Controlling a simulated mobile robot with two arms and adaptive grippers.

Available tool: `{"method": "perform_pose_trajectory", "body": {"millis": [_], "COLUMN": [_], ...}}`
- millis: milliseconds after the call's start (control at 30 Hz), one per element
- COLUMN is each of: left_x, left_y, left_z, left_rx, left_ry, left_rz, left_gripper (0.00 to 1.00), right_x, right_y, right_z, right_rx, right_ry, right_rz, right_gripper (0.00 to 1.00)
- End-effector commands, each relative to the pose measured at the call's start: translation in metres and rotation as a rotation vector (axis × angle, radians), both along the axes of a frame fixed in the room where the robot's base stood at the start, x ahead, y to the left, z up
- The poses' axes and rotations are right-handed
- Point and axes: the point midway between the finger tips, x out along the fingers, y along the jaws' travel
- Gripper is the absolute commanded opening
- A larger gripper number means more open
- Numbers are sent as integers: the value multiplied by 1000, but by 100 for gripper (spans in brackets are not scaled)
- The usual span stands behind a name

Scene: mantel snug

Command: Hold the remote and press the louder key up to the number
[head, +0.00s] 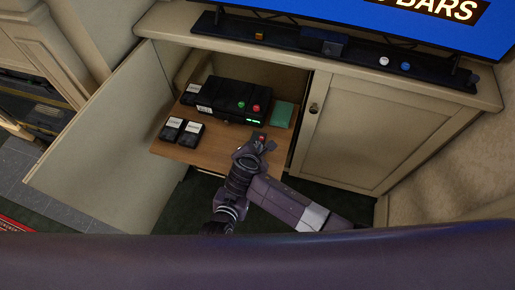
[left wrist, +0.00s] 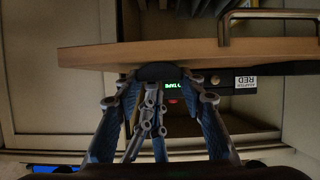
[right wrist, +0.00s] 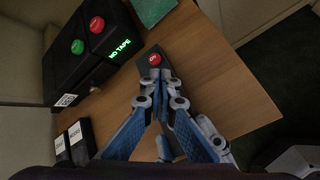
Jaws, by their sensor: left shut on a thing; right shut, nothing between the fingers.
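The remote (right wrist: 171,128) is a dark narrow bar with a red key (right wrist: 154,59) at its far end, above the wooden board's front edge. It also shows in the head view (head: 258,135). My left gripper (left wrist: 160,80) is shut on a dark thing, apparently the remote's end. My right gripper (right wrist: 163,92) is shut and empty over the remote, behind the red key; whether it touches a key I cannot tell. In the head view the right gripper (head: 246,150) hides most of the remote. The screen (head: 400,18) ends in "BARS"; its number is cut off.
The wooden board (head: 178,150) in the open cabinet carries a black box (head: 225,95) with green and red buttons and a "NO TAPE" display, several small labelled black cases (head: 190,133) and a green item (head: 283,114). Cabinet doors stand left, open (head: 100,130), and right, shut (head: 350,130).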

Motion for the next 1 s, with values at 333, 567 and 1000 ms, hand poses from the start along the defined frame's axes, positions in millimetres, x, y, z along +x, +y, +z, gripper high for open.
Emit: {"method": "perform_pose_trajectory", "body": {"millis": [333,567,1000], "left_x": [0,0,0], "left_y": [0,0,0], "left_z": [0,0,0], "left_rx": [0,0,0], "left_ry": [-1,-1,-1], "left_rz": [0,0,0], "left_gripper": [10,10,10], "right_x": [-1,0,-1], "right_y": [0,0,0], "right_z": [-3,-2,14], "right_rx": [1,0,0], "right_ry": [1,1,1], "right_rz": [1,0,0], "right_gripper": [0,0,0]}}
